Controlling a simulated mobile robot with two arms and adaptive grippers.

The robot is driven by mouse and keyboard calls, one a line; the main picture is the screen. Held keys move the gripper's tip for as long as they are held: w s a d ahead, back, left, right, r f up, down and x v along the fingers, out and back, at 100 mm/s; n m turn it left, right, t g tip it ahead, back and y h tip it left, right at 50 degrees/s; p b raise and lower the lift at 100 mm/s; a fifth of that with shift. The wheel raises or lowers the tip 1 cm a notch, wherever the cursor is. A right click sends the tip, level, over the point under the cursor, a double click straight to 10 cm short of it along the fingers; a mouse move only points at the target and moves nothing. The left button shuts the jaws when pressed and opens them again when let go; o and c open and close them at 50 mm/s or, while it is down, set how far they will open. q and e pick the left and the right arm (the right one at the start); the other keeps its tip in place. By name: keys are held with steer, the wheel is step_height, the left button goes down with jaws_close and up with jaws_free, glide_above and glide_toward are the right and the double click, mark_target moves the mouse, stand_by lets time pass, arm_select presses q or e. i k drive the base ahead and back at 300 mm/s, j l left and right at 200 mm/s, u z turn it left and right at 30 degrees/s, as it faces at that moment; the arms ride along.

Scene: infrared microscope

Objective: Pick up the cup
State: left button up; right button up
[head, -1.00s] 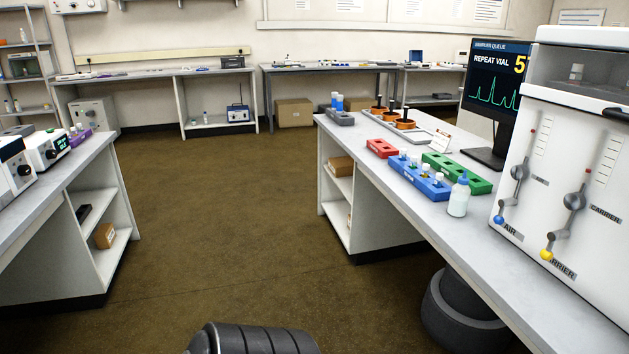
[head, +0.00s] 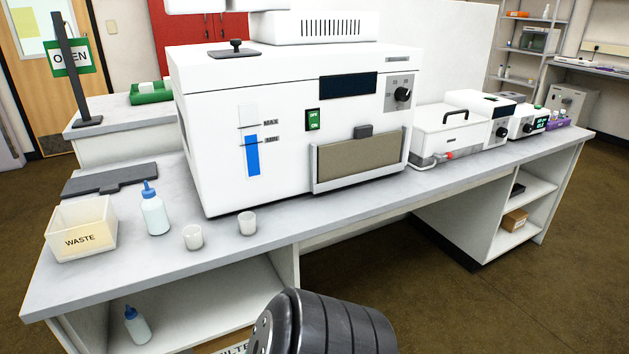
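Two small whitish cups stand upright on the grey bench top in the head view. The left cup (head: 193,237) is beside the squeeze bottle, and the right cup (head: 247,223) is near the front edge of the bench, in front of the large white instrument (head: 240,110). I cannot tell which of the two the task means. Neither of my grippers is in view; only a dark rounded part of mine shows at the bottom middle.
A WASTE bin (head: 82,236) and a blue-capped squeeze bottle (head: 154,212) stand left of the cups. A dark flat plate (head: 108,179) lies behind. Another bottle (head: 137,326) is on the shelf below. The bench front edge (head: 130,291) is bare. Open floor lies at the right.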

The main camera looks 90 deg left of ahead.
mark_target(194, 240)
steer(key=u, duration=3.5)
